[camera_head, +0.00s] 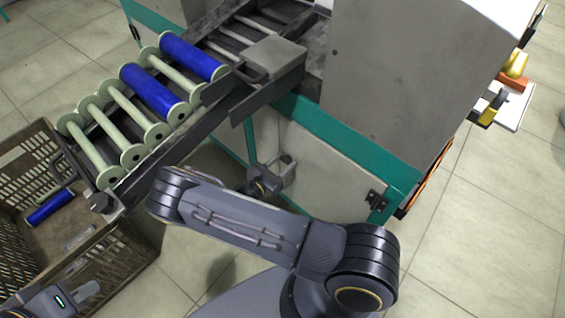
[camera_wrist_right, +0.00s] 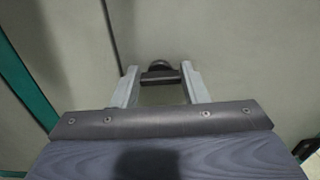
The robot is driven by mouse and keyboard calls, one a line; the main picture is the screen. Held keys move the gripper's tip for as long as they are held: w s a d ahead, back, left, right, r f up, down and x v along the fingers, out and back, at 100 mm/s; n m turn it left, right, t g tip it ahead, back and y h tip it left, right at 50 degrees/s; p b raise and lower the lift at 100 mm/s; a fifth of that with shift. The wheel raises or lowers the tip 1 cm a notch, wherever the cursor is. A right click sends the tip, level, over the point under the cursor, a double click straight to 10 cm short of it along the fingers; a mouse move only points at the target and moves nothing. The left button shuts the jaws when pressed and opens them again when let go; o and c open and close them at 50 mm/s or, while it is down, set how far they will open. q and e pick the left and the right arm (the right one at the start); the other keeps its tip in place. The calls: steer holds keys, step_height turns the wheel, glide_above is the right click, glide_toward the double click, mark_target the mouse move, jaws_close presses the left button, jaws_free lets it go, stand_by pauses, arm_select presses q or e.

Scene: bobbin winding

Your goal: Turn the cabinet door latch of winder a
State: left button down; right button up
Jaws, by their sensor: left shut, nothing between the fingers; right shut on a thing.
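The door latch (camera_wrist_right: 160,77) is a small dark handle on the pale cabinet door (camera_wrist_right: 220,45) in the right wrist view. My right gripper (camera_wrist_right: 160,86) is shut on it, one pale finger on each side. In the head view, my right gripper (camera_head: 286,172) is at the lower cabinet front of the winder (camera_head: 395,65), with the latch hidden there. My left gripper (camera_head: 86,290) is at the lower left, over the crate's near side, partly cut off by the frame; it is shut and empty.
A sloping rack (camera_head: 245,105) holds pale green bobbins (camera_head: 127,112) and blue-wound bobbins (camera_head: 152,90). A brown crate (camera_head: 25,165) below holds a blue bobbin (camera_head: 50,208). A door hinge (camera_head: 376,200) is at the cabinet's right edge.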

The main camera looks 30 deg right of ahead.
steer(key=shift+n, duration=0.3)
steer(key=shift+c, duration=0.2)
steer(key=n, duration=0.8)
steer(key=shift+w+f+n, duration=0.1)
steer(key=shift+n, duration=0.3)
steer(key=n, duration=0.4)
steer(key=shift+f+n, duration=0.1)
steer(key=shift+n, duration=0.2)
steer(key=shift+a+n, duration=0.1)
steer(key=shift+n, duration=2.1)
steer(key=o, duration=1)
steer(key=shift+a, duration=0.1)
